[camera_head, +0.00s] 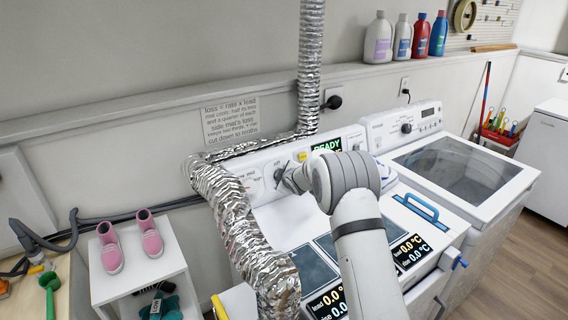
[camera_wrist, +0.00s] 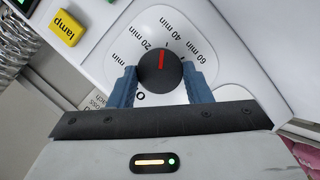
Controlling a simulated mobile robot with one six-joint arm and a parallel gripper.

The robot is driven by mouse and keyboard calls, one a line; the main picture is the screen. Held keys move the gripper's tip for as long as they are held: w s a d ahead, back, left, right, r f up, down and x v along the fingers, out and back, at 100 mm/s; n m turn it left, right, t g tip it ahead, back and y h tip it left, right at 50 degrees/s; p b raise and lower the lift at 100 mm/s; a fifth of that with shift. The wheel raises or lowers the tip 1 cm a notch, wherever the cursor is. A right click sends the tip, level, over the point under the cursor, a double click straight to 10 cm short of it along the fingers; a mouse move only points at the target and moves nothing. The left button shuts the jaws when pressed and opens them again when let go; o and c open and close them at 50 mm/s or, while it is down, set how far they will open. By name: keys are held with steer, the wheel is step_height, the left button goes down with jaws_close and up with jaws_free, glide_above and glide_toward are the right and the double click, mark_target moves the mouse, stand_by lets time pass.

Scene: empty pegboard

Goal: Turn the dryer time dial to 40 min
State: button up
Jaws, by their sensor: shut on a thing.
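The time dial (camera_wrist: 160,73) is a round black knob with a red pointer line on a white panel. In the wrist view its pointer points almost straight up, between the printed 20 min and 40 min labels. The 60 min label lies to the right and 0 at the lower left. My gripper (camera_wrist: 160,77) has its two blue fingers on either side of the dial and is shut on it. In the head view the dial (camera_head: 279,174) shows at the left of the dryer's back panel (camera_head: 257,163), partly hidden by my gripper.
A silver foil duct (camera_head: 235,215) hangs close to the left of my arm. A yellow lamp tag (camera_wrist: 67,28) is on the panel beside the dial. A READY display (camera_head: 327,146) is to its right. The washer (camera_head: 440,150) stands farther right.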

steer(key=shift+w+d+r+m+g+p, duration=0.1)
steer(key=shift+r+m+g+p, duration=0.2)
steer(key=shift+p, duration=0.8)
steer(key=shift+w+r+m+p, duration=0.1)
steer(key=shift+m+p, duration=0.3)
steer(key=shift+p, duration=0.7)
steer(key=o, duration=0.7)
steer(key=shift+f, duration=0.1)
steer(key=shift+c, duration=0.2)
steer(key=o, duration=0.3)
steer(key=shift+f, duration=0.2)
steer(key=shift+s, duration=0.1)
steer(key=shift+s, duration=0.1)
steer(key=shift+b+v, duration=1.6)
steer(key=shift+v, duration=2.2)
steer(key=shift+d, duration=0.1)
